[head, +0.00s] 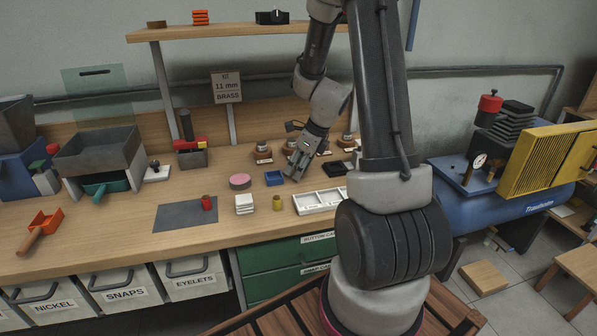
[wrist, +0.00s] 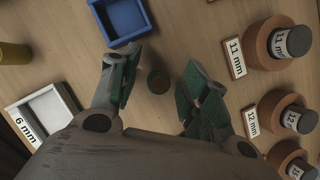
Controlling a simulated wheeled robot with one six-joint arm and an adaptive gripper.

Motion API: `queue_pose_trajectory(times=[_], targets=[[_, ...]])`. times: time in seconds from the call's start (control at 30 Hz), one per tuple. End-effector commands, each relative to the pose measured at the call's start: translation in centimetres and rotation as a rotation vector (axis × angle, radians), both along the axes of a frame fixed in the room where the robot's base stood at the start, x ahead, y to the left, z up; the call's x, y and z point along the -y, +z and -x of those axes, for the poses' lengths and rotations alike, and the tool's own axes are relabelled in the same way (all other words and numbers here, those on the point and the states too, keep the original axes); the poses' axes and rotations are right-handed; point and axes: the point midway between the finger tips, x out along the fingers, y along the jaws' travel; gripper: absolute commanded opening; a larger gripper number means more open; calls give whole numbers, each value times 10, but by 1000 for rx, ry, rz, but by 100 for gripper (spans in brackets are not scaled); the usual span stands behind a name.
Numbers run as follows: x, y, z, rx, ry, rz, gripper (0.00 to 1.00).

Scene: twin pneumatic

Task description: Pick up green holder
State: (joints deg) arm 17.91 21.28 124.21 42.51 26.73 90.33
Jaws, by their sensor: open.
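A small round green holder (wrist: 158,81) with a brownish inside stands on the wooden bench, seen from above in the wrist view. My gripper (wrist: 157,72) is open, with one finger on each side of the holder. Gaps show between the holder and both fingers. The height of the fingertips over the bench is hard to tell. In the head view my gripper (head: 297,172) points down over the bench, right of the blue tray (head: 275,178). I cannot make out the holder there; the gripper seems to hide it.
The blue tray also shows in the wrist view (wrist: 124,18). A yellow cylinder (head: 277,203), a red cylinder (head: 206,203) and a white compartment tray (head: 320,201) stand nearer the front edge. Round wooden bases with metal tops (wrist: 280,42) line the right of the wrist view.

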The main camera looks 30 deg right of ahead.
Motion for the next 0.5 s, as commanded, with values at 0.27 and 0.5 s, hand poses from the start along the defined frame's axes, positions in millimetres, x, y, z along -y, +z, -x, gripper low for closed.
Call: queue_pose_trajectory(times=[0.27, 0.5], targets=[[0, 0, 0, 0, 1, 0, 9], [0, 1, 0, 0, 1, 0, 4]])
